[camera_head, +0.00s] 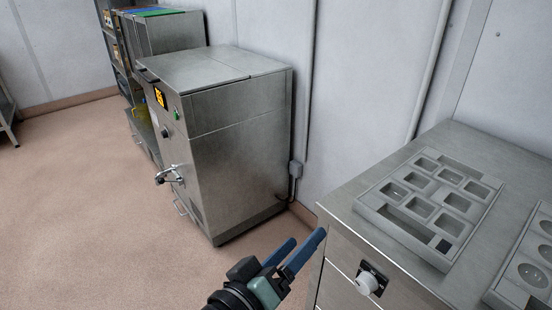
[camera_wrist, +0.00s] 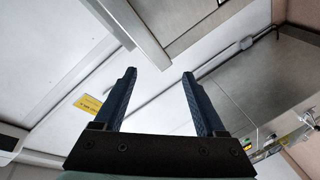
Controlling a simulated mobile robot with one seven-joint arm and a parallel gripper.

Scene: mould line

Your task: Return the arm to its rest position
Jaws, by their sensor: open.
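My gripper (camera_head: 291,254) is at the bottom middle of the head view, with two blue fingers apart and nothing between them. It is in front of the left edge of the steel counter (camera_head: 338,205); I cannot tell whether there is a gap to it. In the wrist view my gripper (camera_wrist: 160,85) shows both dark blue fingers spread and empty, with wall and steel surfaces beyond them.
A steel cabinet machine (camera_head: 235,130) with a lit display and a lever handle stands behind to the left. A grey tray (camera_head: 410,232) with several pockets lies on the counter. A knob (camera_head: 369,282) projects from the counter front. The floor (camera_head: 75,190) at left is clear.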

